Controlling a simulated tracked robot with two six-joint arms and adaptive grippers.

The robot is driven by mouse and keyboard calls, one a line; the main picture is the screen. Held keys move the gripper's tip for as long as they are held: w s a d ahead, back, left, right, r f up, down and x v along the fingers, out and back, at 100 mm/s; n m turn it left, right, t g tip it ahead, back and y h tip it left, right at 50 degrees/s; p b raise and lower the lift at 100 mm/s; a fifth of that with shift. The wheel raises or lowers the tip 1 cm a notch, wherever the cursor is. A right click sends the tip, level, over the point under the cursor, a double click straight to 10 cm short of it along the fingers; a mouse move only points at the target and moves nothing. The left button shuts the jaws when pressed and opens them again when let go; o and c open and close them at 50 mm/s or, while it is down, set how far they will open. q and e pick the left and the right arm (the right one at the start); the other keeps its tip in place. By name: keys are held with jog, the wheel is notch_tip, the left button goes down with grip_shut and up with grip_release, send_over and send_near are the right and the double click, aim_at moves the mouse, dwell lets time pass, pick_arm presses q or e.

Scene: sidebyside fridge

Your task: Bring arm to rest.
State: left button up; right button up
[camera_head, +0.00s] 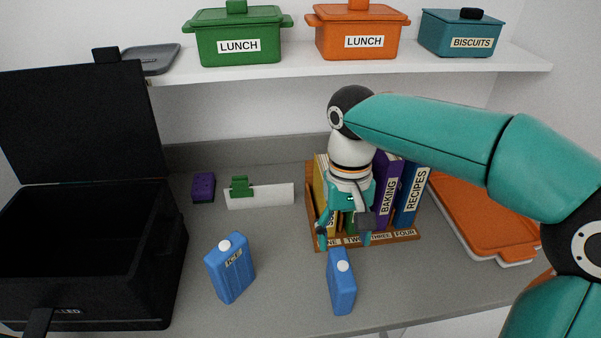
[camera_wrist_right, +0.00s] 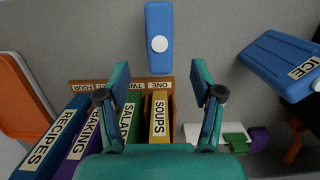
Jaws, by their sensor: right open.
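My right arm reaches in from the right side of the head view. Its gripper (camera_head: 343,238) points down over the front of the wooden book rack (camera_head: 400,238). The gripper is open. In the right wrist view my right gripper (camera_wrist_right: 161,90) has the yellow SOUPS book (camera_wrist_right: 159,118) showing between its spread fingers, with no contact visible. The green SALADS book (camera_wrist_right: 130,118), the purple BAKING book (camera_head: 389,192) and the blue RECIPES book (camera_head: 411,195) stand beside it in the rack. The gripper partly hides the yellow and green books in the head view. My left gripper is out of view.
A blue bottle (camera_head: 341,283) stands in front of the rack, and a blue ICE bottle (camera_head: 230,270) to its left. An open black box (camera_head: 140,270) fills the left. An orange-lidded tray (camera_head: 480,215) lies right. A shelf (camera_head: 300,64) with lidded pots spans the back.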

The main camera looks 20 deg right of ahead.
jog(key=f, duration=0.4)
jog(key=s+f, duration=0.1)
jog(key=f, duration=0.6)
jog(key=shift+s+a+f, duration=0.25)
jog(key=shift+s+f, duration=0.15)
jog(key=shift+r, duration=0.2)
jog(key=shift+w+r, duration=0.1)
jog(key=shift+r, duration=0.05)
jog(key=r, duration=0.3)
jog(key=w+r, duration=0.1)
jog(key=r, duration=0.7)
jog(key=shift+w+d+r, duration=0.15)
jog(key=shift+w+d, duration=0.05)
jog(key=shift+w, duration=0.15)
jog(key=f, duration=0.3)
jog(key=s+f, duration=0.1)
jog(key=f, duration=0.3)
jog(key=s+f, duration=0.1)
jog(key=f, duration=0.3)
jog(key=shift+a+f, duration=0.2)
notch_tip(320, 180, up, 8)
jog(key=p, duration=0.7)
jog(key=shift+w+r, duration=0.1)
jog(key=shift+r, duration=0.15)
